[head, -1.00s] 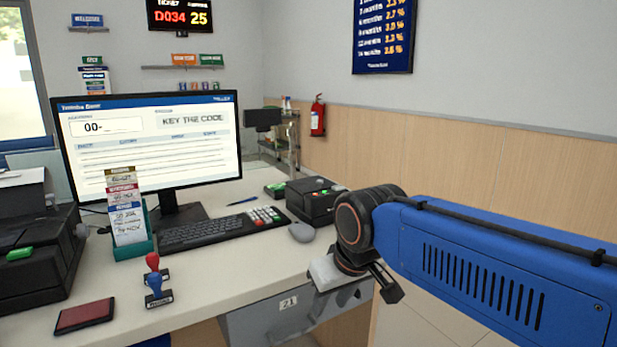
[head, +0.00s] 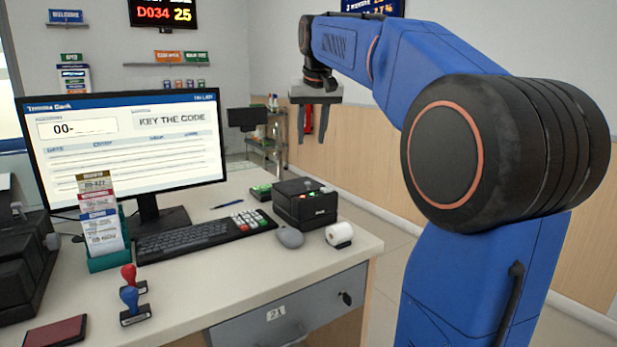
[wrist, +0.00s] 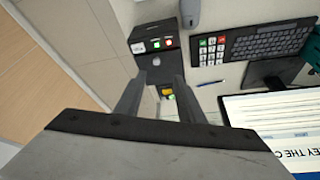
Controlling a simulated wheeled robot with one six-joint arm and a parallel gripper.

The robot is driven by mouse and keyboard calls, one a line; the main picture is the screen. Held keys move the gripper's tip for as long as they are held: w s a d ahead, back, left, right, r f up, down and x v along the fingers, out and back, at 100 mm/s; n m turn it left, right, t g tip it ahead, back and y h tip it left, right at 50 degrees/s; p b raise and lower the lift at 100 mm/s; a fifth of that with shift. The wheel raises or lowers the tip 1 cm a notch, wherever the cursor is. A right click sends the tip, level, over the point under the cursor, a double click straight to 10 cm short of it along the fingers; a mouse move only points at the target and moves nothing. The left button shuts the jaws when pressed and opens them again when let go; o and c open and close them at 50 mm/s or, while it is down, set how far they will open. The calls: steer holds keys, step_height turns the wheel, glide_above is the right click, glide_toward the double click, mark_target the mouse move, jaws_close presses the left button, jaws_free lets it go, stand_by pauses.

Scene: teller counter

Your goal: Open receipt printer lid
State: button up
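The receipt printer (head: 305,205) appears to be the black box on the counter, right of the keyboard. It also shows in the wrist view (wrist: 155,62), beyond my fingertips. Its top carries small coloured buttons, and its lid looks down. My gripper (head: 316,132) hangs in the air above and behind the printer in the head view, fingers pointing down. In the wrist view my gripper (wrist: 160,78) has its two fingers well apart with nothing between them, and it is not touching the printer.
A small green-topped device (head: 262,191) sits behind. The monitor (head: 125,150) stands further left.

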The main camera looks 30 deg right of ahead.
steer(key=w+d, duration=0.1)
glide_toward(308, 191)
steer(key=w+f, duration=0.1)
steer(key=f, duration=0.1)
steer(key=w+d+f, duration=0.1)
steer(key=w+f, duration=0.1)
steer(key=shift+w+d+f, duration=0.2)
steer(key=shift+w+d, duration=0.05)
steer(key=shift+w, duration=0.1)
steer(key=shift+c, duration=0.7)
jaws_close()
